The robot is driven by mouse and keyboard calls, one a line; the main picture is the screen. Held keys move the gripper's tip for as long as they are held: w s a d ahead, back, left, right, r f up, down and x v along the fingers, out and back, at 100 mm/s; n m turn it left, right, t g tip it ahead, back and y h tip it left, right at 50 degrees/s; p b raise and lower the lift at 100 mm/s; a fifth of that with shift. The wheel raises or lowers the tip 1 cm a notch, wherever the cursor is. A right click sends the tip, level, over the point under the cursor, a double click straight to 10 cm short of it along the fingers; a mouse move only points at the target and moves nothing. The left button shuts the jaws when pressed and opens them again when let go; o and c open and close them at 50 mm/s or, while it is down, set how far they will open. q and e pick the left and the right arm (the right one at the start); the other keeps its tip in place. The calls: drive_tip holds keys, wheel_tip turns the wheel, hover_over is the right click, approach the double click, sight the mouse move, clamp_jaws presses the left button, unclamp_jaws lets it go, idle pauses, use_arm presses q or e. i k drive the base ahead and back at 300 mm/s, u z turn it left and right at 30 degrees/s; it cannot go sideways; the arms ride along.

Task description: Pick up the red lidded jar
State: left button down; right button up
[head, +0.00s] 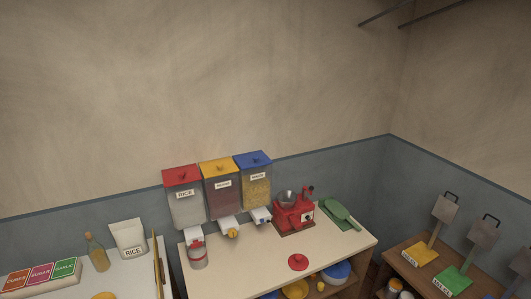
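A small jar (198,258) with red near its top and a pale label band stands upright on the wooden counter (250,270), at the counter's left end. It is directly below the spout of the red-lidded rice dispenser (183,195). A round red lid (298,262) with a small knob lies on the counter near its front edge, apart from the jar. Whether the jar's own opening is covered is too small to tell. Neither of my grippers is in view.
Yellow-lidded (221,185) and blue-lidded (254,178) dispensers hang beside the rice one. Bowls sit on the shelf below. A left counter holds a bottle (96,252) and rice bag (129,238). Mid-counter is clear.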

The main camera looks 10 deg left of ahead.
sight(198, 259)
drive_tip(key=z, duration=0.2)
drive_tip(key=i, duration=0.9)
drive_tip(key=u, duration=2.3)
